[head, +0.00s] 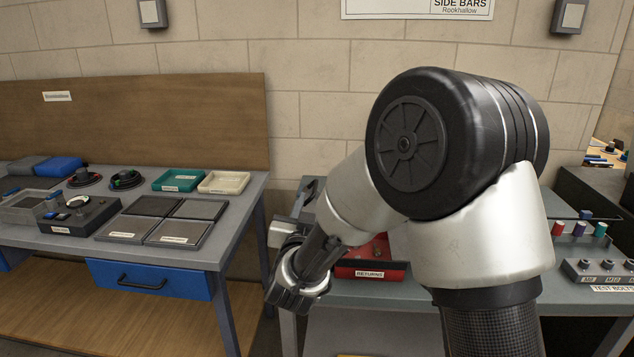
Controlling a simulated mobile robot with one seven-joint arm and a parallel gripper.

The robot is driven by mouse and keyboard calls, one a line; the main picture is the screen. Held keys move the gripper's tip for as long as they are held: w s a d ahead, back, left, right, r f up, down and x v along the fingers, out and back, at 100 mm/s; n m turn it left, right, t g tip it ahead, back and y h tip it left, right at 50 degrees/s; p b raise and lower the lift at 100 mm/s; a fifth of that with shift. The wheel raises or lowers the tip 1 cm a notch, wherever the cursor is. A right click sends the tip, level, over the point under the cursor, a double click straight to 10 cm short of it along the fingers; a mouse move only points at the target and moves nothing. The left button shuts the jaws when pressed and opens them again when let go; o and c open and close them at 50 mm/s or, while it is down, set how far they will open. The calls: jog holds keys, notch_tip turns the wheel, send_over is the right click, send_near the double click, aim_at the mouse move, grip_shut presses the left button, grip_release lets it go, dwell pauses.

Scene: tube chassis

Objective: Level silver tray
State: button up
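No tray in the head view is clearly marked as the silver one. A shallow grey tray (27,209) sits at the left edge of the left bench, partly cut off by the frame. Several flat dark-grey trays or plates with pale rims, one of them in front (178,232), lie together near that bench's right front corner. My gripper (290,297) hangs at the end of my bent arm, between the two benches and apart from these trays. My arm's own parts cover its fingers, so its opening and any held thing cannot be made out.
A blue drawer (150,280) hangs below. A red "RETURNS" bin (370,270) stands on the right bench, partly behind my arm. A bolt rack (600,272) is farther right.

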aim_at(317, 179)
jog(key=w, duration=1.1)
jog(key=shift+w+d, duration=0.25)
jog(key=shift+w, duration=0.1)
jog(key=shift+c, duration=0.4)
jog(key=shift+f, duration=0.1)
grip_shut()
